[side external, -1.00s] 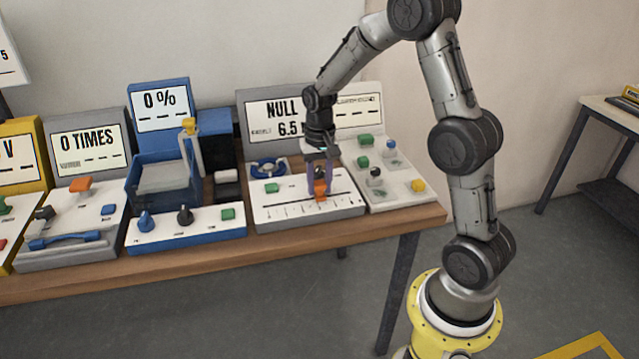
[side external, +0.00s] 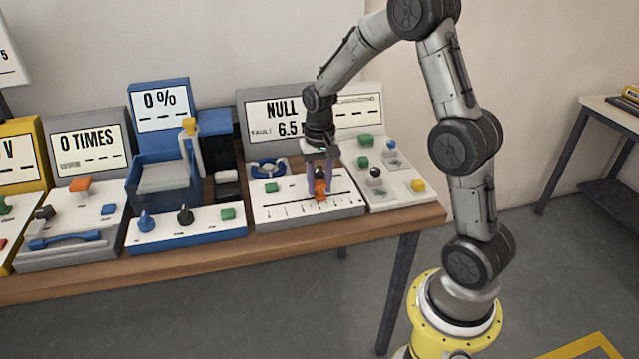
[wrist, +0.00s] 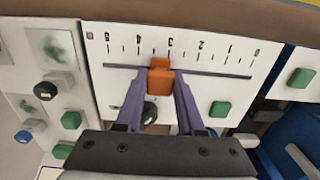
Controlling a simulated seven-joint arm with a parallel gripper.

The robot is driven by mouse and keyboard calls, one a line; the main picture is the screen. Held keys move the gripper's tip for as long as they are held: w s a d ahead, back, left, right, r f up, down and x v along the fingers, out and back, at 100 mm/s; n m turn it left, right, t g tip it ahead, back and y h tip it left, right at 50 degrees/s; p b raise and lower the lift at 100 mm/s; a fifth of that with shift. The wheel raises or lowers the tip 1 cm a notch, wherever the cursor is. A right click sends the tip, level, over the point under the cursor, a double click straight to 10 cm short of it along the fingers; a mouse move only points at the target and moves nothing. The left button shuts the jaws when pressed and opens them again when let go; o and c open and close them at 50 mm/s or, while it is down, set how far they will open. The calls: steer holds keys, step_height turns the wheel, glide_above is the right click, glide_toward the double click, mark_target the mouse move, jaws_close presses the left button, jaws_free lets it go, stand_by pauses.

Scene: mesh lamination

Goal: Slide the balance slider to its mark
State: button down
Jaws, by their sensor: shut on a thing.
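The balance slider is an orange block (wrist: 160,79) on a dark slot line in a white panel (side external: 290,222). In the wrist view it stands close to the 3 on a scale (wrist: 185,45) that runs from 0 at the right to 5 at the left. It also shows in the side external view (side external: 320,188). My gripper (wrist: 160,84) is shut on the orange slider, with one purple finger on each side of it. The display behind the panel reads NULL (side external: 281,108) with 6.5 below. I cannot make out a separate target mark.
A black knob (wrist: 149,112) sits between my fingers behind the slider. A green button (wrist: 220,109) is on the same panel. A neighbouring panel with several coloured knobs (side external: 400,190) stands at the right, and a blue panel (side external: 190,238) at the left.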

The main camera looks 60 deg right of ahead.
steer(key=shift+r, duration=0.1)
steer(key=w+a, duration=0.9)
steer(key=shift+w+a, duration=0.3)
steer(key=shift+w, duration=0.05)
steer(key=c, duration=0.5)
jaws_free()
steer(key=shift+c, duration=0.2)
steer(key=shift+r, duration=0.15)
step_height(320, 180, up, 14)
steer(key=shift+s+f, duration=0.1)
steer(key=shift+f, duration=0.1)
